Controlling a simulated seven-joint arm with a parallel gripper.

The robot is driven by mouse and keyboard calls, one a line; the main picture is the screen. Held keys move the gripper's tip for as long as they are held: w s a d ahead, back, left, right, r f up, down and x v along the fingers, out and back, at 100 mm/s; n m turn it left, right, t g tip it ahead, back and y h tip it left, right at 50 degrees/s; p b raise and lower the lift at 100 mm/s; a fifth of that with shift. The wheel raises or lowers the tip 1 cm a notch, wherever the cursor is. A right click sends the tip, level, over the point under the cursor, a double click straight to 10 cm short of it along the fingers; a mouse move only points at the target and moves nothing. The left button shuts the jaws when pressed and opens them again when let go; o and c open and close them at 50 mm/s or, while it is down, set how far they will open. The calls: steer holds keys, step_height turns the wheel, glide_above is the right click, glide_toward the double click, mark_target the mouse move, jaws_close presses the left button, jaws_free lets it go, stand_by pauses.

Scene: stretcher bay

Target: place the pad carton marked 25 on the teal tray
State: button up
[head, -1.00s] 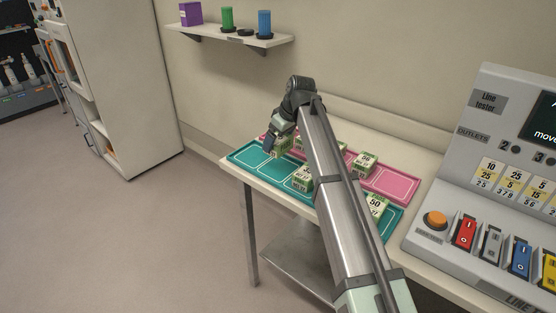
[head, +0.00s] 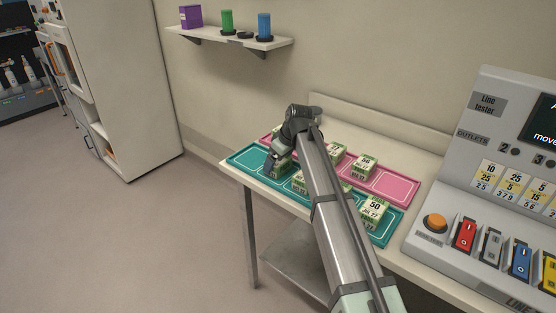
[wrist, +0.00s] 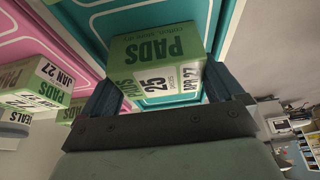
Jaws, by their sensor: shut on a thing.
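The green and white pad carton marked 25 (wrist: 160,65) is between the blue fingers of my gripper (wrist: 160,95) in the wrist view. Its label also reads PADS and APR 27. My gripper (head: 278,166) is shut on it at the left end of the teal tray (head: 248,157) in the head view. The carton (head: 285,172) is low over the tray there, partly hidden by my gripper; I cannot tell whether its base touches. The teal tray's surface (wrist: 118,20) shows behind the carton in the wrist view.
On the teal tray, a carton marked 50 (head: 374,210) stands at the right, and another carton (head: 298,182) is partly behind my arm. The pink tray (head: 400,187) behind holds several cartons, including one at its middle (head: 364,165). A line tester (head: 480,170) stands at the right.

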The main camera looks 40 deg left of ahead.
steer(key=o, duration=0.8)
steer(key=v, duration=1.2)
steer(key=shift+r, duration=0.1)
